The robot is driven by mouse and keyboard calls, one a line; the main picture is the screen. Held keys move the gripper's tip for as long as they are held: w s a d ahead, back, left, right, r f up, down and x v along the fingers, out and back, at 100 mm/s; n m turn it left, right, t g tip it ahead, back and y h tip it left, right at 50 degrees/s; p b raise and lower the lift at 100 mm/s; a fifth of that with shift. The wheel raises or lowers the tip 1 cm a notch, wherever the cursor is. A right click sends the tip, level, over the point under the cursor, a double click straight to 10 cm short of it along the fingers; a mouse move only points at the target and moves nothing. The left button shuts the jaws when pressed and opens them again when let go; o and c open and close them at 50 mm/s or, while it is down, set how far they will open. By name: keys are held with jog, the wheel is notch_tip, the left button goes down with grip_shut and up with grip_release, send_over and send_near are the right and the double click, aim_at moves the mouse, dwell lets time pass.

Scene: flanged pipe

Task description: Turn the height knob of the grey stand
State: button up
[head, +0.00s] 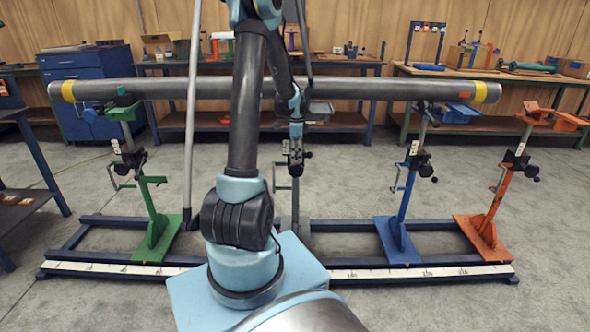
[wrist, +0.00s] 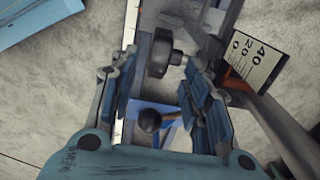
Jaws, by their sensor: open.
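The grey stand (head: 304,205) stands in the middle of the row under the long pipe, partly hidden by my arm. A small black knob (head: 308,155) shows on its right side, beside my gripper (head: 295,168). In the wrist view my gripper (wrist: 161,98) is open, one finger on each side of the picture. A black cylindrical knob (wrist: 160,55) lies ahead between the fingertips, apart from the left one and close to the right one; contact is unclear. A black ball (wrist: 150,120) shows lower between the fingers. A white height scale (wrist: 253,62) is at right.
The grey pipe (head: 350,88) spans above the stands. A green stand (head: 152,225) is left; blue (head: 398,225) and orange (head: 487,230) stands are right. A blue floor frame (head: 440,260) carries them. Benches line the back wall. Open floor lies at lower right.

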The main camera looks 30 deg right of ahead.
aim_at(296, 167)
jog(key=shift+f, duration=3.4)
grip_shut()
